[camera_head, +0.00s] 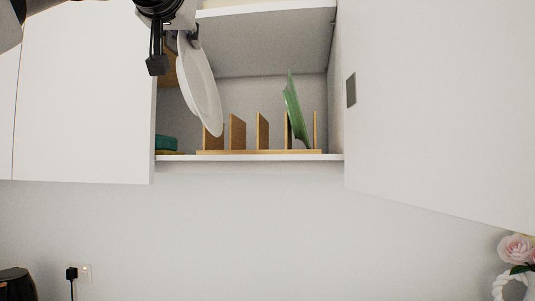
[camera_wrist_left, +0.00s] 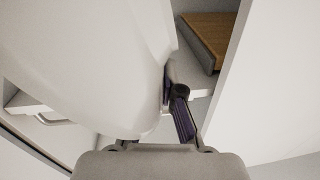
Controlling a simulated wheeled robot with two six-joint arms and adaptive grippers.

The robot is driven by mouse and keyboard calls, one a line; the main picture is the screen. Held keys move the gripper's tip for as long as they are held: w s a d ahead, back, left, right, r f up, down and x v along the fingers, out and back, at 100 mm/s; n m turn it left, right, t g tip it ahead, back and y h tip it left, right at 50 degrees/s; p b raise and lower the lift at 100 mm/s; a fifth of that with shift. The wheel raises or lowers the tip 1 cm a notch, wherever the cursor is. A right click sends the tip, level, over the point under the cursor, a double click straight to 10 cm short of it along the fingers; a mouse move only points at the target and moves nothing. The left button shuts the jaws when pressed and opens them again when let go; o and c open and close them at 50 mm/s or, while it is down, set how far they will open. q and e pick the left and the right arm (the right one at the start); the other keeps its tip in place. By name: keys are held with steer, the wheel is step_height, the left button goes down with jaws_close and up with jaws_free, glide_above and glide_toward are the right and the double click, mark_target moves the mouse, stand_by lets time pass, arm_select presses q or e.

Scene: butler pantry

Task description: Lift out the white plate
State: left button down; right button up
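The white plate (camera_head: 201,88) hangs tilted below my left gripper (camera_head: 187,33) in the head view, in front of the open cabinet's left part. It also fills much of the left wrist view (camera_wrist_left: 90,60). My left gripper (camera_wrist_left: 176,98) is shut on the plate's edge; one dark finger pad shows against the plate and the other finger is hidden behind it. The plate's lower edge overlaps the left end of the wooden rack (camera_head: 262,152) in the picture and looks above its base. My right gripper is not in view.
A green plate (camera_head: 295,112) leans in the rack's right part. Teal items (camera_head: 166,143) lie on the shelf at the left. The open cabinet door (camera_head: 430,95) stands at the right; another white door panel (camera_head: 85,95) is at the left. Pink flowers (camera_head: 516,249) are low right.

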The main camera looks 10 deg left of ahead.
arm_select(q)
steer(key=s+b, duration=0.4)
steer(key=s, duration=0.4)
steer(key=shift+s+a, duration=0.2)
steer(key=shift+s, duration=0.2)
